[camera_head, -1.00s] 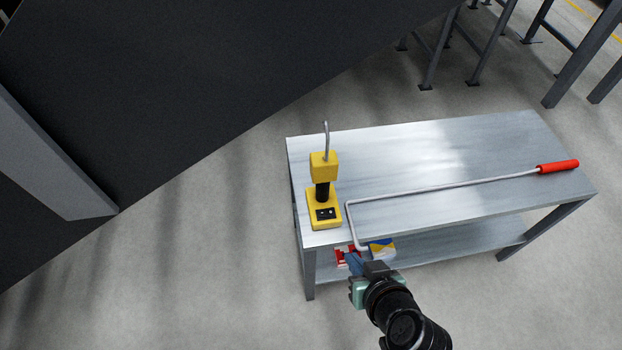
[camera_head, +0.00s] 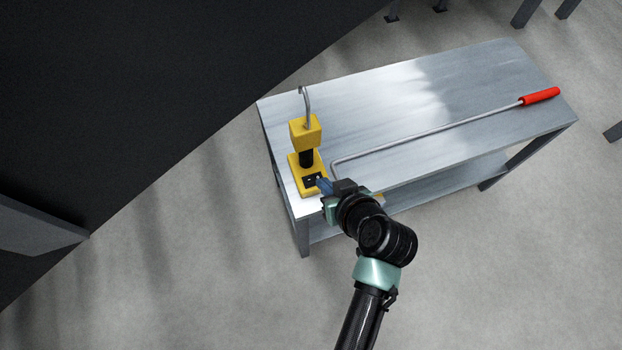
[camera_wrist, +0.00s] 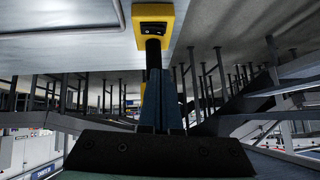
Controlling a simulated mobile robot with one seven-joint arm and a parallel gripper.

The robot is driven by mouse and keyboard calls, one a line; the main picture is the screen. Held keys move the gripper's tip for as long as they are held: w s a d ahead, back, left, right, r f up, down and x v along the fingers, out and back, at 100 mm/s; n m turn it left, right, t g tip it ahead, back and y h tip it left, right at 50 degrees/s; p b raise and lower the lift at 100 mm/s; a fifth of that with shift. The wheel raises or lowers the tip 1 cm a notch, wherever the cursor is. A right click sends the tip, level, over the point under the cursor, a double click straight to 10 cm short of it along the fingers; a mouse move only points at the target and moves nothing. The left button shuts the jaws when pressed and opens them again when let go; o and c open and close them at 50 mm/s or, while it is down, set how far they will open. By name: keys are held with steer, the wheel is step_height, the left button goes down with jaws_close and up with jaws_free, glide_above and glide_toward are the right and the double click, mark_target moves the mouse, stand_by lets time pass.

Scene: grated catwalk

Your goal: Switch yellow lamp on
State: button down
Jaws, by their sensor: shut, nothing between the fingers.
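The yellow lamp (camera_head: 306,131) stands upright at the left end of the metal table, with a black neck, a yellow head and a metal hook on top. Its yellow base (camera_head: 294,172) carries a black switch panel (camera_head: 311,179), which also shows in the wrist view (camera_wrist: 153,29). My gripper (camera_head: 323,186) is shut and empty, its blue fingertips right at the front of the lamp's base by the switch panel. I cannot tell whether they touch it. In the wrist view the shut fingers (camera_wrist: 161,85) point toward the lamp, upside down there.
The metal table (camera_head: 400,100) has a lower shelf. A bent metal rod with a red handle (camera_head: 540,96) lies across the top, right of the lamp. A dark wall (camera_head: 150,90) stands behind to the left. The floor in front is clear.

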steer(key=b, duration=0.1)
glide_above(306, 180)
steer(key=s+d, duration=0.2)
step_height(306, 180, down, 5)
steer(key=shift+a+f, duration=0.1)
steer(key=shift+f, duration=0.1)
steer(key=shift+w+a+f+b, duration=0.1)
steer(key=shift+f+b, duration=0.1)
steer(key=shift+f, duration=0.45)
steer(key=shift+a+f+b, duration=0.1)
steer(key=shift+f+b, duration=0.05)
steer(key=shift+f, duration=0.45)
steer(key=shift+a+f, duration=0.1)
steer(key=shift+f, duration=0.65)
steer(key=shift+a+f+b, duration=0.15)
steer(key=shift+f+b, duration=0.3)
steer(key=shift+f, duration=0.05)
steer(key=shift+r, duration=0.15)
steer(key=shift+d, duration=0.2)
